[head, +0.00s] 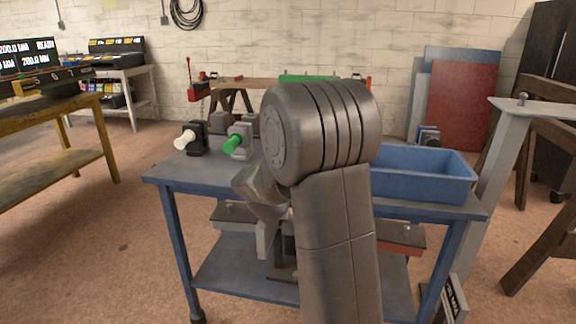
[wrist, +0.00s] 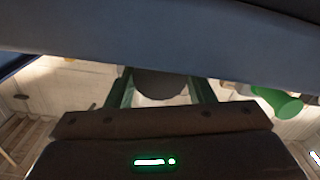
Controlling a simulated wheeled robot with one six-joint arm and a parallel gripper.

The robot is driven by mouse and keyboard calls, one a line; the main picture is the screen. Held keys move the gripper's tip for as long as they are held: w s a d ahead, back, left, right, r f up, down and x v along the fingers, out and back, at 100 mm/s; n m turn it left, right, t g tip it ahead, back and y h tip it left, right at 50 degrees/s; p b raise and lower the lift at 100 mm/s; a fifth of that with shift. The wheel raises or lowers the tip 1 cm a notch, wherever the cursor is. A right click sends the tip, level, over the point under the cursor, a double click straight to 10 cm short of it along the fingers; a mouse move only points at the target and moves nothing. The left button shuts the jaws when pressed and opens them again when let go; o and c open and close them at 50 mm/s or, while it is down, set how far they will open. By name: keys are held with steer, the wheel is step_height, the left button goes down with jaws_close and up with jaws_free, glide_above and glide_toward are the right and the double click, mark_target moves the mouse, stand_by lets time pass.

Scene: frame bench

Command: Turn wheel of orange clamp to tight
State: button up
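I see no orange clamp in either view; my own arm covers the middle of the blue bench (head: 165,182) in the head view. Left of my arm stand a dark clamp with a white handle (head: 184,140) and a grey clamp with a green handle (head: 233,143). A green cylinder also shows at the right of the wrist view (wrist: 280,103). My gripper (wrist: 163,88) shows two fingers spread apart in the wrist view, with a dark rounded shape (wrist: 160,83) between or beyond them. I cannot tell whether they touch it.
A blue bin (head: 425,180) occupies the bench's right side. Grey-topped reddish parts (head: 400,237) show below the bench top. A grey post (head: 497,165) stands close at the right. The floor left of the bench is clear.

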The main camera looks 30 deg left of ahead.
steer(key=shift+m, duration=0.3)
steer(key=m+b, duration=0.1)
steer(key=m, duration=0.2)
steer(key=shift+f, duration=0.1)
steer(key=shift+m+b, duration=0.5)
steer(key=shift+m, duration=1.4)
steer(key=o, duration=1)
